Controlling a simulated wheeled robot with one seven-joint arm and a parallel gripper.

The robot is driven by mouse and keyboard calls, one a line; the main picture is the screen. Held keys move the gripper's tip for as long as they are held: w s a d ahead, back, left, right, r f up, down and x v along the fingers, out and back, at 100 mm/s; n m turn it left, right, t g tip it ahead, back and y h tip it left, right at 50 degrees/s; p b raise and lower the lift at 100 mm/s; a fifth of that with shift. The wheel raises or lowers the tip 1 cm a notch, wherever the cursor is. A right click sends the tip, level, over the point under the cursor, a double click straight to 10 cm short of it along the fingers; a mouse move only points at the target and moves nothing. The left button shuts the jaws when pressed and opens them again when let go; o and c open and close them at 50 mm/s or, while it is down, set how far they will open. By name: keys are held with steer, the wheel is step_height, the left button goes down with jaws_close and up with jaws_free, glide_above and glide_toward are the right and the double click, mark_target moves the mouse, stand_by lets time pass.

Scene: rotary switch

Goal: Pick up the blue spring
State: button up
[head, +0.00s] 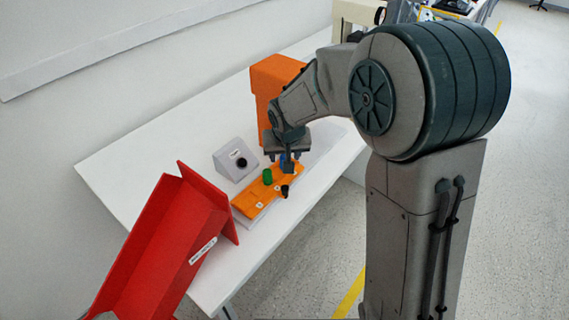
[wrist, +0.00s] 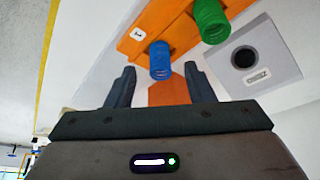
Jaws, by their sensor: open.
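The blue spring (wrist: 160,62) stands upright on the orange tray (wrist: 135,48) in the wrist view. My gripper (wrist: 159,72) is open, its two dark fingers spread left and right of the spring in that picture. No contact with the spring shows, and the height gap is hard to judge. In the head view my gripper (head: 288,166) is over the far end of the orange tray (head: 253,203). There the spring is hard to tell apart from the fingers.
A green spring (wrist: 209,18) stands close beside the blue one. A small black piece (head: 284,191) is at the tray's near edge.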

steer(key=shift+x, duration=0.9)
jaws_close()
steer(key=shift+r, duration=0.1)
